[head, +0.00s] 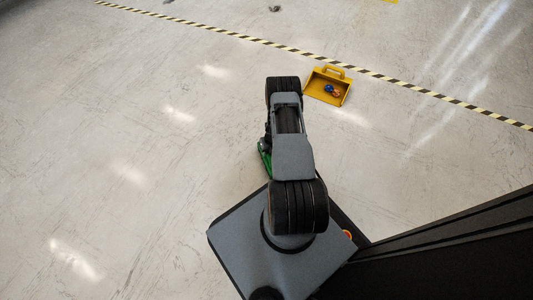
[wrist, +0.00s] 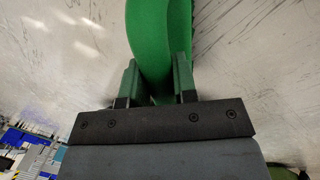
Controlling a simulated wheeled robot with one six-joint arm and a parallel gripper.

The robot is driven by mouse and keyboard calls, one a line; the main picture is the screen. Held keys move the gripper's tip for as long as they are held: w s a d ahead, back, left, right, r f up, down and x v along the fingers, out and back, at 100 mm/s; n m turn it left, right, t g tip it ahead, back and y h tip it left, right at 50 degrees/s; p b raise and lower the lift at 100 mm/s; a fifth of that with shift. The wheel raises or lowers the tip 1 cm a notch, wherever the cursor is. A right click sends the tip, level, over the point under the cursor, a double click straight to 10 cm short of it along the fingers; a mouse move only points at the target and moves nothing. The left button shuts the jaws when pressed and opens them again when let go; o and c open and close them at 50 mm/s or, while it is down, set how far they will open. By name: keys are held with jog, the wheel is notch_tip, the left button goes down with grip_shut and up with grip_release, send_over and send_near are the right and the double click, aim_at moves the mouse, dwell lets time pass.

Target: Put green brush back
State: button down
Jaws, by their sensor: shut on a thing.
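The green brush (wrist: 161,40) fills the upper middle of the wrist view. My gripper (wrist: 156,82) is shut on it, with one finger on each side of its curved green body. Dark bristles show along its right edge. In the head view a small part of the green brush (head: 265,160) shows at the left of my arm. My arm hides the rest of it and my gripper there.
A yellow dustpan-like open box (head: 314,92) with a handle stands on the floor beyond my arm, to the right. A black-and-yellow floor stripe (head: 400,85) runs behind. The floor at left is clear.

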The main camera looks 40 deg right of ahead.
jog(key=shift+d+f, duration=0.15)
jog(key=shift+f, duration=0.05)
jog(key=shift+f, duration=0.2)
jog(key=c, duration=0.9)
grip_release()
jog(key=shift+r, duration=0.1)
